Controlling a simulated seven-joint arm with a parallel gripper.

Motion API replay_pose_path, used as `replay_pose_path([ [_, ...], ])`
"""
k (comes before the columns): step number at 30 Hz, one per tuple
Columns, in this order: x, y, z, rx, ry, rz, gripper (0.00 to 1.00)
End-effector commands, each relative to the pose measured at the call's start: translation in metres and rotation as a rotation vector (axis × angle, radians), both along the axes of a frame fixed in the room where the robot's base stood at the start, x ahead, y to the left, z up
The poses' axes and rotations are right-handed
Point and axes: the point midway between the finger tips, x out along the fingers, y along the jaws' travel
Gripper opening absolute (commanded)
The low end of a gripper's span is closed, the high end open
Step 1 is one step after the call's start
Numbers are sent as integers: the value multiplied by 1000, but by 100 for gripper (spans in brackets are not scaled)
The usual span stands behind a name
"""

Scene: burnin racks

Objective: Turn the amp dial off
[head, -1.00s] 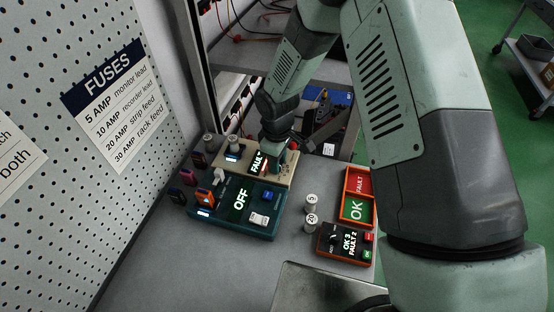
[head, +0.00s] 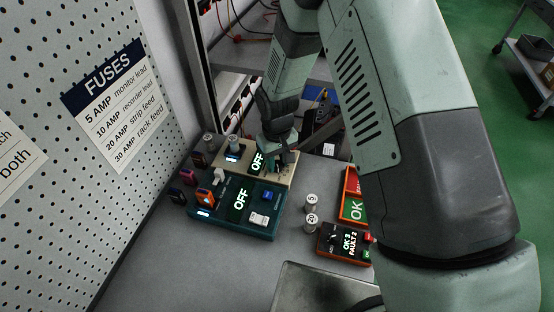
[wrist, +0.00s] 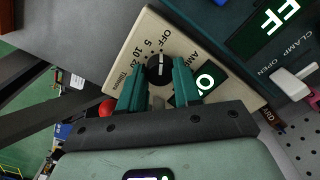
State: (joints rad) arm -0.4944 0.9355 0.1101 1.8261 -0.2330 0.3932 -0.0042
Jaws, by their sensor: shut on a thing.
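The amp dial is a black round knob (wrist: 159,71) with a white mark, on a beige box (wrist: 205,50) in the wrist view. Its mark points toward the printed OFF, with 5, 10 and 20 to the left. My gripper (wrist: 157,80) has its two green fingers shut on the dial, one on each side. In the head view my gripper (head: 279,160) is over the right part of the beige box (head: 229,166) and hides the dial. The box's lit display (head: 258,163) reads OFF.
A teal box (head: 262,231) with a display reading OFF stands in front. Fuses marked 5 (head: 311,201) and 20 (head: 311,221) stand to its right, beside an orange tray (head: 355,209) and a small orange-edged panel (head: 324,249). Bare bench lies at front left.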

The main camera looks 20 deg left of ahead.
Motion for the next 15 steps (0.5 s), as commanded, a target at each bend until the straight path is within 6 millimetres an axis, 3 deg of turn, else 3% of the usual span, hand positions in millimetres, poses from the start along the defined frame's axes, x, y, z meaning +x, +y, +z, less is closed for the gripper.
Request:
replay_pose_path([
  [13, 1, 1, 0, 3, -3, -11, 2],
  [14, 1, 1, 0, 3, -3, -11, 34],
  [15, 1, 1, 0, 3, -3, -11, 40],
])
